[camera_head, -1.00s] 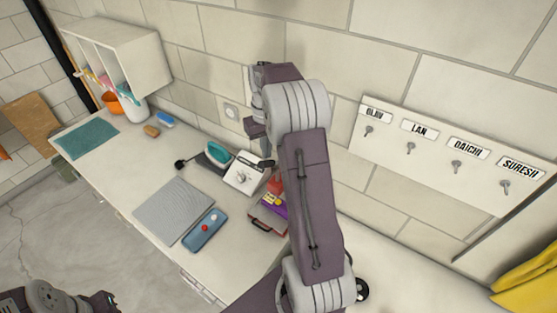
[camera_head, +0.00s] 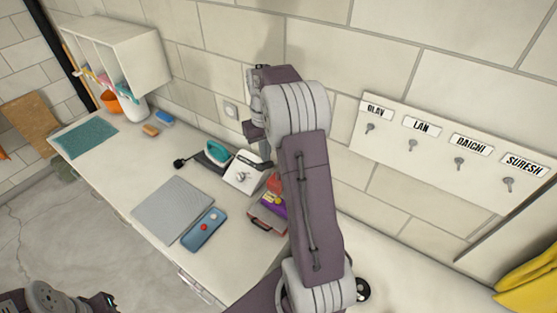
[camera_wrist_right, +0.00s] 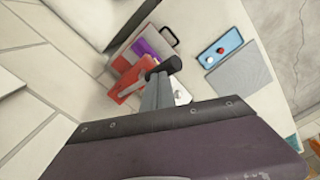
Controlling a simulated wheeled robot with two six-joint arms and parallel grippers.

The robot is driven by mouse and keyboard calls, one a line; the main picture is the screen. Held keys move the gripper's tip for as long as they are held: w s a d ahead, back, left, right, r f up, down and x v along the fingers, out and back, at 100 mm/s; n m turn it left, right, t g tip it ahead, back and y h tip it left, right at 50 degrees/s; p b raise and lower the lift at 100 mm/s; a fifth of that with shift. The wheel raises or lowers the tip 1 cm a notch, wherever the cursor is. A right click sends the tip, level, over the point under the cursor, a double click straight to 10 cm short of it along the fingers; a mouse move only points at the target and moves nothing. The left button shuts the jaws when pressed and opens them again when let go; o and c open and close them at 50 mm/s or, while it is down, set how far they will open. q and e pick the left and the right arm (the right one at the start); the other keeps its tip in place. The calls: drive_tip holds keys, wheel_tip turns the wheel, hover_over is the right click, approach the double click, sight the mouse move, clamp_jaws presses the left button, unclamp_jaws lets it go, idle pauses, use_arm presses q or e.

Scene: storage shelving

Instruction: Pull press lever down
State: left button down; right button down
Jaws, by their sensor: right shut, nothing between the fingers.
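A white block with a silver fitting (camera_head: 243,177) on its front stands on the worktop against the wall, with a dark bar at its top. I cannot tell surely which part is the press lever. My right gripper (camera_head: 255,130) is shut and empty, above and behind the block near the wall. In the right wrist view, a dark cylindrical end (camera_wrist_right: 164,66) on a grey shaft hides most of the white block (camera_wrist_right: 181,94); I cannot tell whether they touch. My left gripper (camera_head: 104,302) is at the bottom left edge, partly cut off, its jaws unclear.
A teal-and-dark iron-like object (camera_head: 215,153) stands left of the block. A red and purple stack (camera_head: 270,208) is to its right. A blue tray (camera_head: 203,229) and grey mat (camera_head: 172,208) lie in front. A key board (camera_head: 440,150) hangs on the wall.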

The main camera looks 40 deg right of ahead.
wheel_tip(320, 180, down, 10)
drive_tip(key=a+b, duration=0.2)
drive_tip(key=b, duration=0.5)
drive_tip(key=shift+s+a+r, duration=0.2)
drive_tip(key=shift+s+a, duration=0.15)
drive_tip(key=shift+s, duration=0.05)
idle(0.6)
wheel_tip(320, 180, up, 17)
drive_tip(key=p, duration=1.6)
drive_tip(key=shift+r, duration=0.15)
drive_tip(key=shift+f, duration=0.2)
